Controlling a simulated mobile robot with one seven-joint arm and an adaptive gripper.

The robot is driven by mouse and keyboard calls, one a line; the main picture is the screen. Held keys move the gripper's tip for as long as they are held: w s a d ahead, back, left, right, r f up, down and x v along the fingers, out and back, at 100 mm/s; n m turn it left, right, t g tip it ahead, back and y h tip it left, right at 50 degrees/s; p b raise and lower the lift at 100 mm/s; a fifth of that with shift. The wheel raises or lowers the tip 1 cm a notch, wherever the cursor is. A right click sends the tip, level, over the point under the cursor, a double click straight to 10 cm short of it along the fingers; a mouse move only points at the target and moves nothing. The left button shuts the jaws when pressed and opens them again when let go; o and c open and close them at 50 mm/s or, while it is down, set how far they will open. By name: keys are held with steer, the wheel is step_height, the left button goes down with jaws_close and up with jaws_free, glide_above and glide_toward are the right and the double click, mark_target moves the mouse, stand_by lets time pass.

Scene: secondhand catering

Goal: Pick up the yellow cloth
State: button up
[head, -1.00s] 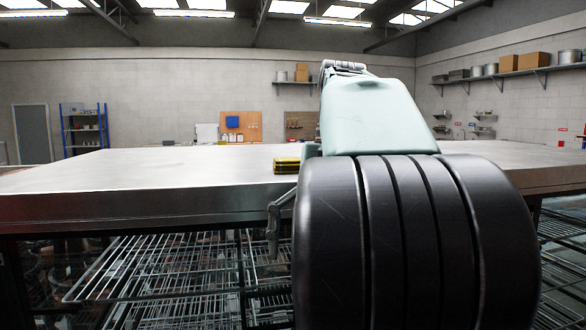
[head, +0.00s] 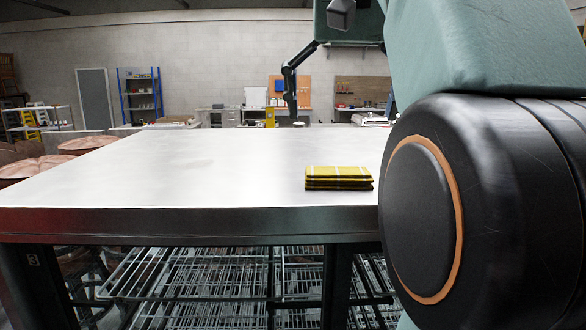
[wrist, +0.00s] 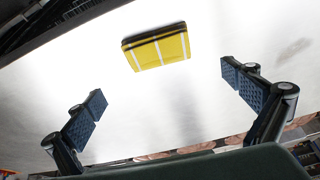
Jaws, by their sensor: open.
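The yellow cloth (head: 339,178) is a folded stack with pale stripes and dark edges. It lies on the steel table near its front edge, in the head view. In the wrist view the cloth (wrist: 157,48) shows at the upper middle, beyond the fingertips and between their lines. My gripper (wrist: 168,92) is open and empty, its two dark fingers wide apart. A dark finger linkage of my gripper also shows in the head view, above the far part of the table and apart from the cloth.
The steel table top (head: 180,175) is otherwise bare. Wire racks (head: 220,285) sit beneath it. Reddish-brown round objects (head: 35,168) stand beyond its left side. A blue shelf unit (head: 139,95) and a pegboard are at the back wall.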

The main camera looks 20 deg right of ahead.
mark_target(338, 169)
steer(key=shift+x, duration=4.95)
steer(key=shift+s+f, duration=0.1)
steer(key=shift+s, duration=0.05)
steer(key=c, duration=1.1)
step_height(338, 169, up, 10)
steer(key=shift+s, duration=0.1)
